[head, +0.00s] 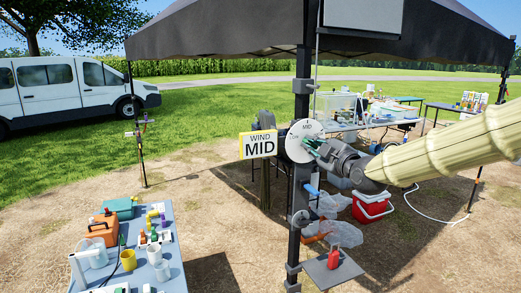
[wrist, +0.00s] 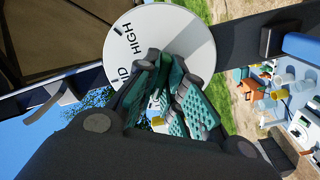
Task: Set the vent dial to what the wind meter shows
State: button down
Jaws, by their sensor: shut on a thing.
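The wind meter (head: 258,145) is a white, yellow-edged sign that reads WIND MID. The vent dial (head: 298,153) is a white disc on the dark tent post, just right of the sign. MID shows at its top in the head view, and another mark at its left is too small to read surely. In the wrist view the dial (wrist: 186,28) shows HIGH and part of MID. My gripper (head: 314,146) is at the dial face, its green-padded fingers (wrist: 168,68) shut on the dial's handle. The fingers hide the handle, so its pointing direction cannot be told.
The dark post (head: 302,205) carries the dial and a small shelf (head: 318,274) below. A table (head: 178,270) with bottles and cups stands front left. A red cooler (head: 372,208) sits on the ground behind my arm. Bare ground lies left of the post.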

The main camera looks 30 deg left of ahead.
jog(key=m, duration=0.5)
jog(key=shift+f+b, duration=0.1)
jog(key=shift+b, duration=0.25)
jog(key=m, duration=0.4)
jog(key=shift+b, duration=0.4)
jog(key=shift+m, duration=1.2)
jog(key=c, duration=1.4)
grip_release()
jog(key=shift+c, duration=0.2)
